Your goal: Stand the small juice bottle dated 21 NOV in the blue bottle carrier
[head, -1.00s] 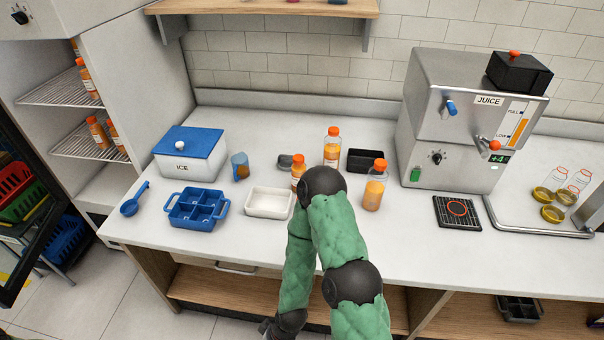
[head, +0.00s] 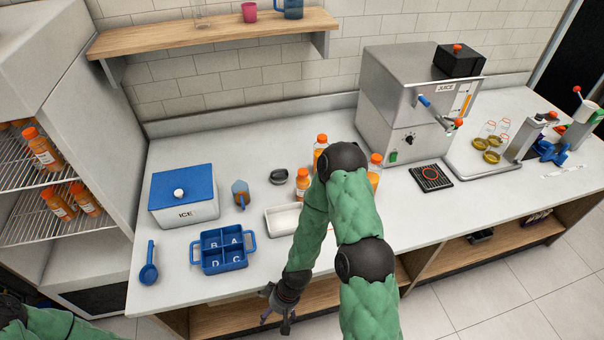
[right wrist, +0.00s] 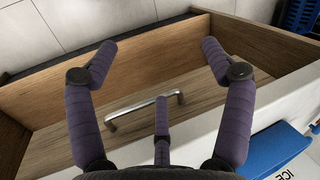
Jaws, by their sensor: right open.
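The blue bottle carrier (head: 221,262) sits on the counter front left, with compartments lettered A, B, C and D, all looking empty. Several orange-capped juice bottles stand on the counter: a small one (head: 303,184), a taller one (head: 321,150) behind it, and another (head: 375,168) partly behind my right arm. More bottles (head: 42,148) are in the fridge at left. No date is readable on any label. My right gripper (head: 278,310) hangs in front of the counter's edge, below its top, open and empty. The right wrist view shows its spread fingers (right wrist: 158,75). My left gripper is not visible.
A white tray (head: 283,220) lies between the carrier and my right arm. The juice machine (head: 402,105) is at back right. A drawer handle (right wrist: 145,110) shows below the counter.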

